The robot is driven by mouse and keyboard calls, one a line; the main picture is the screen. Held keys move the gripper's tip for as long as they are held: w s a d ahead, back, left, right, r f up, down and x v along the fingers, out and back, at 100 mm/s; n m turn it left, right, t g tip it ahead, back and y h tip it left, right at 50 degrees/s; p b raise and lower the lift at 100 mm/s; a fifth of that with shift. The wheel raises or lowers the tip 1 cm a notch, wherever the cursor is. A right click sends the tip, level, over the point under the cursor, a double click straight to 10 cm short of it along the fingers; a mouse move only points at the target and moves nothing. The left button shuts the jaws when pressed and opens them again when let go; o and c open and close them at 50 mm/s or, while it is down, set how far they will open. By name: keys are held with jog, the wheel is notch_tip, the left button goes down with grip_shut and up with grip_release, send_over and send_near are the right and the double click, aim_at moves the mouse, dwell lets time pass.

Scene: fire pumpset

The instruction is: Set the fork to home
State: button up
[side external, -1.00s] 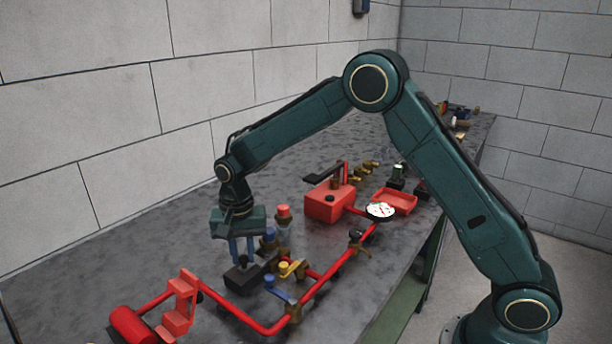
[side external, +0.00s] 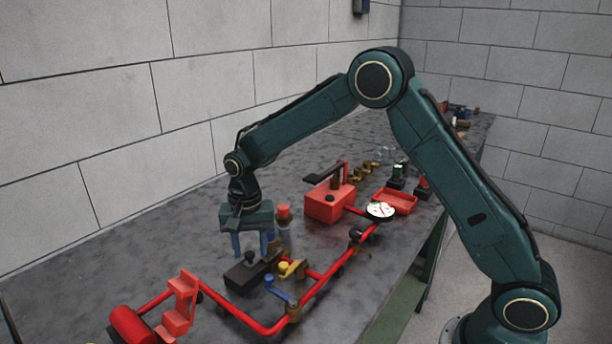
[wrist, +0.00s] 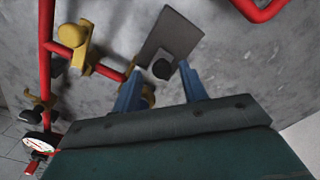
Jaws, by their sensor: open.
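A dark block with a black knob (side external: 249,257) on top lies on the bench below my gripper (side external: 251,246). In the wrist view, the dark plate of this block (wrist: 178,30) lies ahead, and its black knob (wrist: 162,69) shows between the blue fingertips (wrist: 161,71). My gripper is open and empty, with its fingers raised a little above the block. I cannot tell for sure which part is the fork; no part shows a clear fork shape.
A red pipe (side external: 245,317) with yellow and blue handles (side external: 280,289) runs close in front of the block. A red-topped cylinder (side external: 283,212), a red box (side external: 328,203), a gauge (side external: 380,210) and a red tray (side external: 396,200) stand behind. The bench left of the block is clear.

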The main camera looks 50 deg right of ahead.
aim_at(253, 253)
notch_tip(253, 253, up, 14)
jog(key=shift+f, duration=0.15)
dwell(0.5)
jog(key=s+d+r+n+t, duration=0.1)
jog(key=s+d+r+n, duration=0.1)
jog(key=s+r, duration=0.45)
jog(key=s+d+r+n+t, duration=0.2)
jog(key=s+r, duration=0.1)
jog(key=s, duration=0.6)
jog(key=s+d+f+n+t, duration=0.1)
jog(key=s+f+n, duration=0.1)
jog(key=s, duration=0.6)
jog(key=s+d+f+n+t, duration=0.1)
jog(key=s+f+n, duration=0.1)
jog(key=s, duration=0.6)
jog(key=shift+s+n+t, duration=0.3)
jog(key=shift+s+n, duration=0.05)
jog(key=shift+n, duration=0.15)
jog(key=shift+w+r, duration=0.1)
jog(key=shift+w, duration=0.05)
jog(key=shift+c, duration=0.2)
